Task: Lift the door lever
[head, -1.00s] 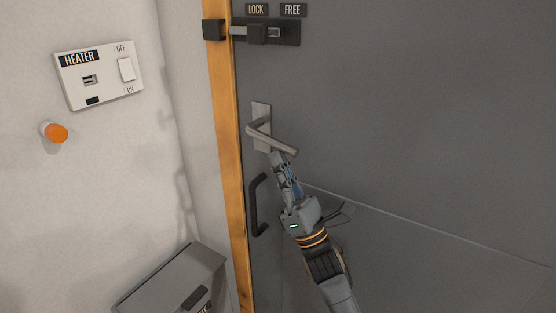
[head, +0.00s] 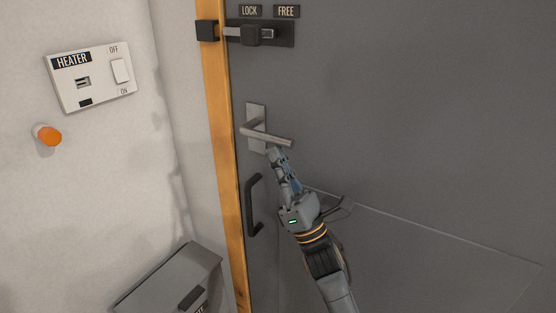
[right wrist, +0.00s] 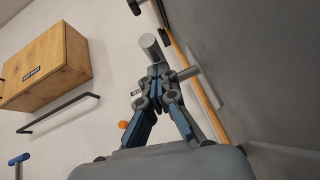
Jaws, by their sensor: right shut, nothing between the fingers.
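The metal door lever (head: 268,136) sits on a plate on the grey door (head: 420,130), its free end pointing right and tilted slightly down. My right gripper (head: 273,152) is shut and empty, its fingertips just below the lever and seeming to touch its underside. In the right wrist view, the closed fingertips (right wrist: 158,74) are right under the lever's round end (right wrist: 150,42). My left gripper is not in view.
A black pull handle (head: 251,205) is below the lever. A sliding bolt (head: 258,34) with LOCK and FREE labels is above. A heater panel (head: 91,76), an orange knob (head: 48,135) and a grey box (head: 170,281) are to the left.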

